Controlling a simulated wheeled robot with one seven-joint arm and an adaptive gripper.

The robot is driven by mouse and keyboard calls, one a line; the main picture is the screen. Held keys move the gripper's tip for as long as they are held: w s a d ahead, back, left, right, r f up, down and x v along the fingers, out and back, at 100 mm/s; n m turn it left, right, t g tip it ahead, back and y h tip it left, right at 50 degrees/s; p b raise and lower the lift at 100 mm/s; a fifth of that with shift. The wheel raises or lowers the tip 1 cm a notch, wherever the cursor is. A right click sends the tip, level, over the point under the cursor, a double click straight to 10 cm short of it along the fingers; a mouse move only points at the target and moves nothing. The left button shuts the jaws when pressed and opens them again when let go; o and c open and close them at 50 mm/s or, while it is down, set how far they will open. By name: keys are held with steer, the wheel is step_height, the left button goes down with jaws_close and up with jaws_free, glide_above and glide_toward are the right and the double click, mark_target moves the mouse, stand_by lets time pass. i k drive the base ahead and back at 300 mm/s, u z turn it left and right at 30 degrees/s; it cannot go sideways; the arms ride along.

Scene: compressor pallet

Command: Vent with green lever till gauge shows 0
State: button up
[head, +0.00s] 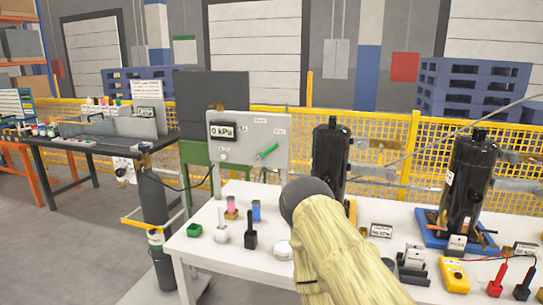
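The grey panel (283,128) stands upright behind the left part of the white table. Its gauge (222,130) at the upper left reads 0 kPa. The green lever (267,152) is on the lower right of the panel face and slants up to the right. Nothing of mine touches the lever in this view. My arm, in a pale yellow cover with a dark rounded end, rises from the bottom in front of the table. No gripper fingers show, so I cannot see my gripper.
The white table (216,262) holds small pots, a black-handled tool (251,232) and a yellow meter (454,275). Two black compressors (330,160) stand at its back and right. A grey gas cylinder (154,199) stands left of the table. Yellow mesh fencing runs behind.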

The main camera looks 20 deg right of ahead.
mark_target(277, 145)
steer(key=z, duration=0.15)
steer(key=k, duration=0.35)
steer(key=u, duration=1.15)
steer(key=i, duration=1.15)
steer(key=z, duration=0.4)
